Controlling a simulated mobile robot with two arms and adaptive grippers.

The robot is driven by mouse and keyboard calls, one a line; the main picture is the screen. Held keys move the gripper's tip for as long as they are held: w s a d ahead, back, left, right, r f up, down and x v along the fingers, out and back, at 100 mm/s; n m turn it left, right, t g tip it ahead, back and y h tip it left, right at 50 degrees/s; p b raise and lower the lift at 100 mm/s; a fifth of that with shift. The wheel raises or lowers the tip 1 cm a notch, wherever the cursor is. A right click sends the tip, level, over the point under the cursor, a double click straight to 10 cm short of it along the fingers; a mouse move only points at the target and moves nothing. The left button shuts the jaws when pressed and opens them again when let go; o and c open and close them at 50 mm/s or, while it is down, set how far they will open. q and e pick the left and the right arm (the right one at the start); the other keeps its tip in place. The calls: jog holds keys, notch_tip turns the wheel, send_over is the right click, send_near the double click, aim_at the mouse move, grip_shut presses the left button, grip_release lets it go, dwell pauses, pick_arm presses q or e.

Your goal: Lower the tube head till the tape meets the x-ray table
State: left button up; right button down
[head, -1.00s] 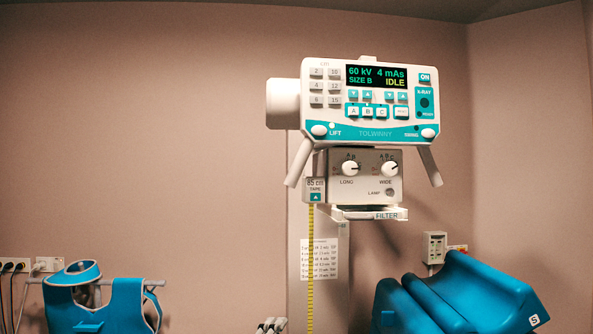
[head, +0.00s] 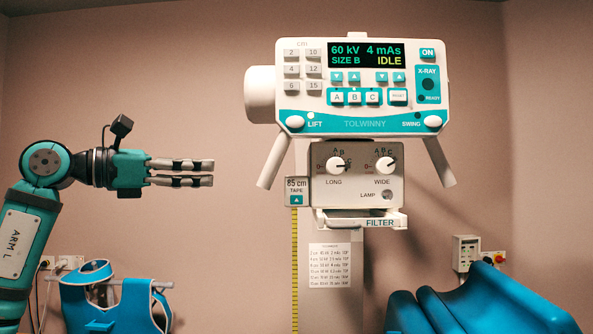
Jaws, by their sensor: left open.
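The white and teal tube head (head: 362,90) stands in the middle of the head view, its display reading 60 kV, 4 mAs, SIZE B, IDLE. Two grey handles slant down from its sides. Below it is the collimator box (head: 356,176) with LONG and WIDE knobs. The yellow tape (head: 295,265) hangs from the 85 cm tape housing (head: 297,191) and runs out of the picture's bottom. The x-ray table is not in view. My left gripper (head: 212,173) is open and empty, left of the tube head and apart from it. My right gripper is not in view.
Blue padded cushions (head: 480,305) stand at the lower right, below a wall box (head: 466,252). The wall space between my left gripper and the tube head is clear.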

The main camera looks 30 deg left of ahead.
aim_at(266, 166)
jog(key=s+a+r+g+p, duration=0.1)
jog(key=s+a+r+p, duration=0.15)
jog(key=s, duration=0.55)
pick_arm(q)
jog(key=p+x, duration=0.1)
jog(key=x, duration=0.7)
jog(key=p+x, duration=0.1)
jog(key=x, duration=0.4)
jog(key=shift+s+r+p, duration=0.1)
jog(key=shift+r+p, duration=0.2)
jog(key=shift+r, duration=0.1)
jog(key=shift+w+d, duration=0.25)
jog(key=shift+w, duration=0.1)
jog(key=shift+w+d+f, duration=0.1)
jog(key=shift+w, duration=0.2)
jog(key=shift+w+d+f, duration=0.1)
jog(key=shift+w+d, duration=0.1)
jog(key=shift+w, duration=0.05)
jog(key=shift+s, duration=0.15)
jog(key=shift+c, duration=0.9)
jog(key=shift+a, duration=0.1)
jog(key=c, duration=0.5)
grip_shut()
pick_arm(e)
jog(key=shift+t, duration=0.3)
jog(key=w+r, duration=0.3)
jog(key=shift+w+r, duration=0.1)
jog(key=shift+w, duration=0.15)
